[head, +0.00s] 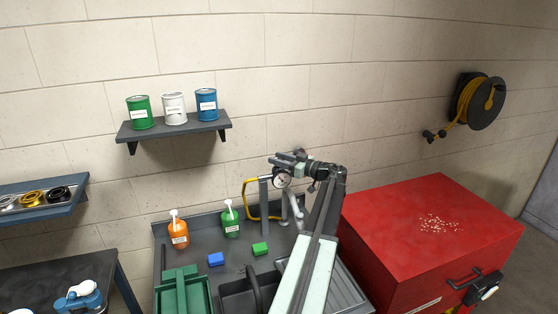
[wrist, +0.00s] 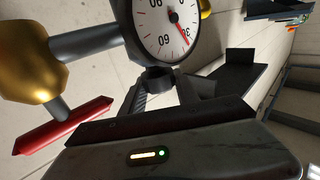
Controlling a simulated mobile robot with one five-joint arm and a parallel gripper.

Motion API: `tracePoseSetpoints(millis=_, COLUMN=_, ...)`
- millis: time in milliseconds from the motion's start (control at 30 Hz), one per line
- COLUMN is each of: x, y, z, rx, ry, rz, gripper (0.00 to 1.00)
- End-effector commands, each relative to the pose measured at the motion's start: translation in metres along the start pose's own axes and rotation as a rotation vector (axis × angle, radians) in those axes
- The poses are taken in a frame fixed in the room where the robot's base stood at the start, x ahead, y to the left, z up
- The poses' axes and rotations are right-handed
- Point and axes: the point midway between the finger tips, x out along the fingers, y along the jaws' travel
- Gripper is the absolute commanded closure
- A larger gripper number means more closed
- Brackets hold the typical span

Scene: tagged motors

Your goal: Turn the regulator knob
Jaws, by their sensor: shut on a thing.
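The pressure gauge (wrist: 168,25) is large at the top of the wrist view, with a white face and a red needle. The dark regulator knob (wrist: 158,79) is just below it. My gripper (wrist: 160,93) is shut on the knob, with a finger on each side. The brass regulator body (wrist: 25,55) and a red handle (wrist: 62,125) are at the left of that view. In the head view my gripper (head: 294,160) is at the wall, just above the gauge (head: 282,180); the knob cannot be made out there.
A yellow hose (head: 249,200) hangs beside the gauge. Below are the grey sink bench (head: 190,222), an orange bottle (head: 179,235), a green bottle (head: 230,220) and two sponges. A red cabinet (head: 400,220) stands right. A shelf (head: 150,132) with cans is at upper left.

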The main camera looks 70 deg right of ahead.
Motion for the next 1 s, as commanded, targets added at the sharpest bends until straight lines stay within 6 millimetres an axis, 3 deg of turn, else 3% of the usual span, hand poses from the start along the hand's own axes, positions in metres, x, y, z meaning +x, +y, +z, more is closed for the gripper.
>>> tracePoseSetpoints(millis=600, x=0.0011, y=0.0005, z=-0.0016, rx=0.002, ry=0.005, rz=-0.041, gripper=1.0)
tracePoseSetpoints(millis=633, x=0.0011, y=0.0005, z=-0.0016, rx=0.002, ry=0.005, rz=-0.041, gripper=0.6)
tracePoseSetpoints(millis=700, x=0.0011, y=0.0004, z=-0.0015, rx=0.002, ry=0.005, rz=-0.041, gripper=0.41)
tracePoseSetpoints(millis=1000, x=0.0002, y=0.0007, z=-0.0005, rx=0.001, ry=0.002, rz=-0.04, gripper=0.41)
